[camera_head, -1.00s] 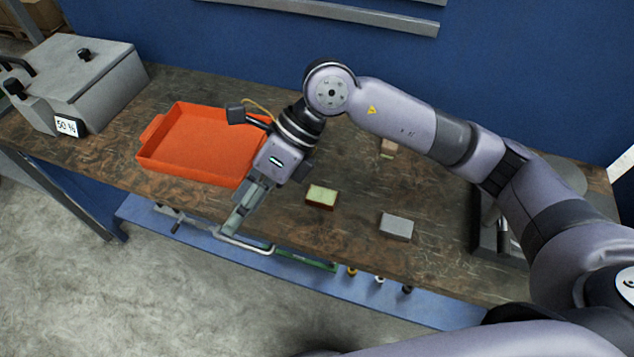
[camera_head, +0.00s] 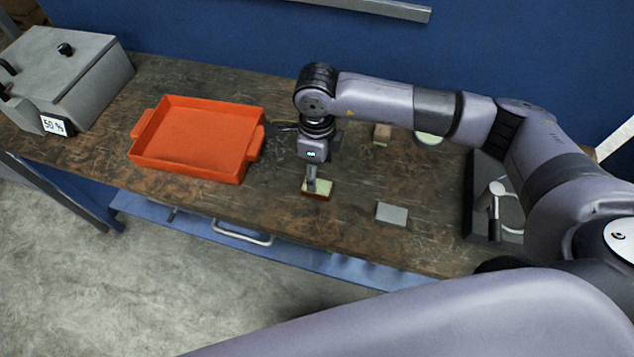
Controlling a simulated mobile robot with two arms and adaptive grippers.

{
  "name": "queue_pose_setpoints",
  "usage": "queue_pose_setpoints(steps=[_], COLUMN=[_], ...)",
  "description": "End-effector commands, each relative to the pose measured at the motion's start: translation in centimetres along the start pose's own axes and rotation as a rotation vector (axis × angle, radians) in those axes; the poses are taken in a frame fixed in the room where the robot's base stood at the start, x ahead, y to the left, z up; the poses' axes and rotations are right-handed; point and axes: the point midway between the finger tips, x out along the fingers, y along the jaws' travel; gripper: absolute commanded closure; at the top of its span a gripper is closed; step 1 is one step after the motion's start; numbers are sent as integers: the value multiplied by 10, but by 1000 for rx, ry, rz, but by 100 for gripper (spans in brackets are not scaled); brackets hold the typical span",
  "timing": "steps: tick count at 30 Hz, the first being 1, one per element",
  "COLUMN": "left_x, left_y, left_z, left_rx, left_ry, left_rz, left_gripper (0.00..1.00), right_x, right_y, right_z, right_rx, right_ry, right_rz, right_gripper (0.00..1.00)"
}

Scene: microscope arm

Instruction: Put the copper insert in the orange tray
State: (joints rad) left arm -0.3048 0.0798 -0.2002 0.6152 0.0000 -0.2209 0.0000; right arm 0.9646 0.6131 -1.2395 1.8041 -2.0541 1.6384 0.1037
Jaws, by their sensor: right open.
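The orange tray (camera_head: 196,172) lies on the workbench at centre left and looks empty. My right gripper (camera_head: 312,188) points down at a small block (camera_head: 325,188) with a pale green top and reddish-brown sides, to the right of the tray. Its fingers are open and partly cover the block; whether they touch it I cannot tell. A tan and brown block (camera_head: 382,134) stands farther back, partly behind my arm. Which of these two is the copper insert I cannot tell for sure. My left gripper is out of view.
A flat grey block (camera_head: 391,213) lies to the right of the gripper. A pale green round piece (camera_head: 429,138) shows behind my arm. A grey box-shaped device (camera_head: 72,78) with a "50" display stands at the left. Dark equipment (camera_head: 490,200) stands at the right.

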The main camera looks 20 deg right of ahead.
Motion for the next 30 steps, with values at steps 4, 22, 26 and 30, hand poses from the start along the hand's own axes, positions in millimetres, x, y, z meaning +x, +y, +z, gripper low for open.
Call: queue_pose_setpoints(steps=[4,22,26,30], left_x=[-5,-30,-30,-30], left_y=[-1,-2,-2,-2], left_z=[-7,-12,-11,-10], left_rx=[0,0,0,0], left_ry=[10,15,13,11], left_rz=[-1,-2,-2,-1], left_gripper=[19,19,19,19], right_x=[12,67,67,66], right_y=[0,1,1,1], right_z=[0,0,0,0], right_rx=[-1,-1,-1,-1], right_ry=[0,-1,-1,-1], right_rz=[1,0,1,1], right_gripper=[39,39,40,49])
